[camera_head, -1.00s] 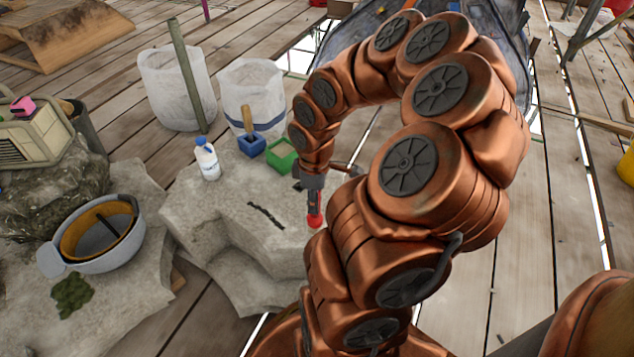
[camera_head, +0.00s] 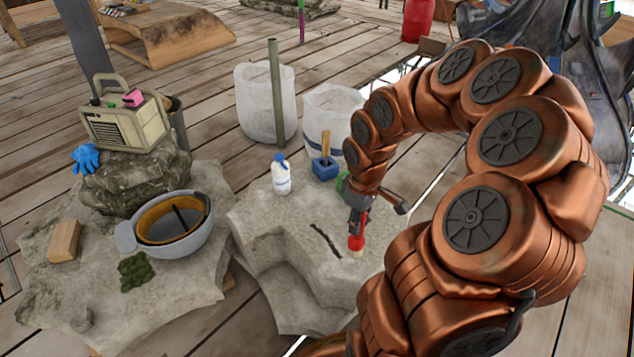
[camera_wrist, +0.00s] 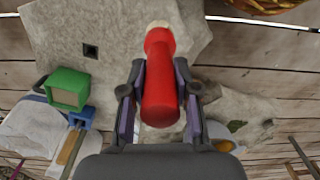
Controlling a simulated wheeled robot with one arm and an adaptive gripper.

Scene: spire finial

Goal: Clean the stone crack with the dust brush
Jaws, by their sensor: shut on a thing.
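The dust brush has a red handle (camera_head: 356,242) and a pale bristle end that points down. My gripper (camera_head: 357,224) is shut on the red handle. In the wrist view the handle (camera_wrist: 160,88) sits between both fingers. The crack (camera_head: 325,240) is a dark jagged line on the top of the pale stone block (camera_head: 290,290). The bristle end is just right of the crack's lower end, close to the stone; I cannot tell whether it touches. The crack does not show in the wrist view.
A white bottle (camera_head: 282,178), a blue container (camera_head: 324,168) with a wooden handle and a partly hidden green box (camera_wrist: 70,88) stand behind the crack. The wrist view shows a square hole (camera_wrist: 90,50) in the stone. A grey basin (camera_head: 180,240) and moss (camera_head: 135,271) lie left.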

